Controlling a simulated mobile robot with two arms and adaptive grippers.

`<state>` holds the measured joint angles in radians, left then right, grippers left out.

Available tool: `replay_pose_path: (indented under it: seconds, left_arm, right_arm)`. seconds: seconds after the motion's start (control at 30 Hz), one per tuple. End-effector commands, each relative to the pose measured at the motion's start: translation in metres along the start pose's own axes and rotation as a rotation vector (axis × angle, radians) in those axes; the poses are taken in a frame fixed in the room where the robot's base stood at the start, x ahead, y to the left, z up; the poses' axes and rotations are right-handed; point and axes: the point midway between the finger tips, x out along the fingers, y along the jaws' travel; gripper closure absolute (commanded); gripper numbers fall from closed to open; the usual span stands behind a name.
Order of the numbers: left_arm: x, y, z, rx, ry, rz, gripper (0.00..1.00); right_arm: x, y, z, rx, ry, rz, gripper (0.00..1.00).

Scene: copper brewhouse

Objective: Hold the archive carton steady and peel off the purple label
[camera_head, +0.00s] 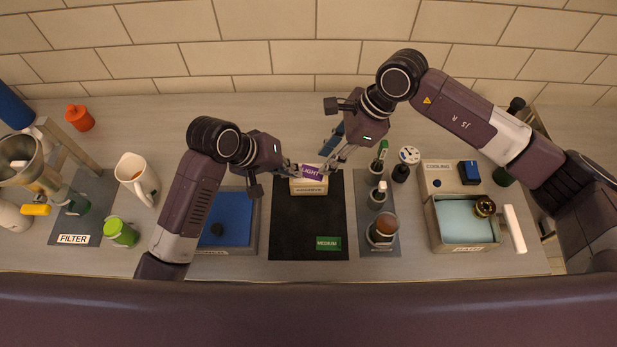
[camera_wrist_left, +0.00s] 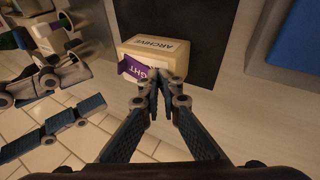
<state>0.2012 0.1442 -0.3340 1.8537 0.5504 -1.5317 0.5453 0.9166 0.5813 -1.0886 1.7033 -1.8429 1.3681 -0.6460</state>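The archive carton (camera_head: 309,188) is a small cream box at the back of a black mat. Its ARCHIVE lettering shows in the left wrist view (camera_wrist_left: 172,48). The purple label (camera_head: 313,173), marked LIGHT, is on the carton; in the left wrist view (camera_wrist_left: 135,70) one end juts past the carton's edge. My left gripper (camera_head: 292,169) has its fingertips together at the carton's side, also in the left wrist view (camera_wrist_left: 159,78); nothing shows between them. My right gripper (camera_head: 326,162) is beside the label's right end, fingers apart; I cannot tell whether it touches the label.
The black mat (camera_head: 300,228) bears a green MEDIUM tag (camera_head: 328,243). A blue-topped tray (camera_head: 258,245) lies left, a grey mat with bottles (camera_head: 363,215) right. A white jug (camera_head: 133,175) and filter stand are at left.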

Motion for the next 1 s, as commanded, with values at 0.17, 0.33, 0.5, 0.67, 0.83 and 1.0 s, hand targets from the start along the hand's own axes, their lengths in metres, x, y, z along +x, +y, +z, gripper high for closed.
replay_pose_path:
  seconds: [0.17, 0.33, 0.5, 0.67, 0.83, 1.0]
  left_arm:
    - [0.003, -0.005, 0.004, -0.004, -0.011, -0.011, 1.0]
    - [0.003, -0.005, 0.004, -0.004, -0.011, -0.011, 1.0]
    - [0.003, -0.005, 0.004, -0.004, -0.011, -0.011, 1.0]
    - [0.003, -0.005, 0.004, -0.004, -0.011, -0.011, 1.0]
    - [0.003, -0.005, 0.004, -0.004, -0.011, -0.011, 1.0]
    - [0.003, -0.005, 0.004, -0.004, -0.011, -0.011, 1.0]
  right_arm:
    - [0.008, 0.0, -0.004, 0.0, 0.001, 0.001, 0.72]
    - [0.014, 0.0, -0.006, 0.0, -0.001, 0.0, 0.72]
    - [0.02, 0.0, -0.009, 0.0, 0.0, 0.001, 0.72]
    - [0.026, 0.0, -0.011, 0.0, 0.0, 0.001, 0.72]
    - [0.032, 0.001, -0.014, 0.0, 0.0, 0.001, 0.72]
    - [0.038, 0.0, -0.017, 0.0, 0.0, 0.001, 0.72]
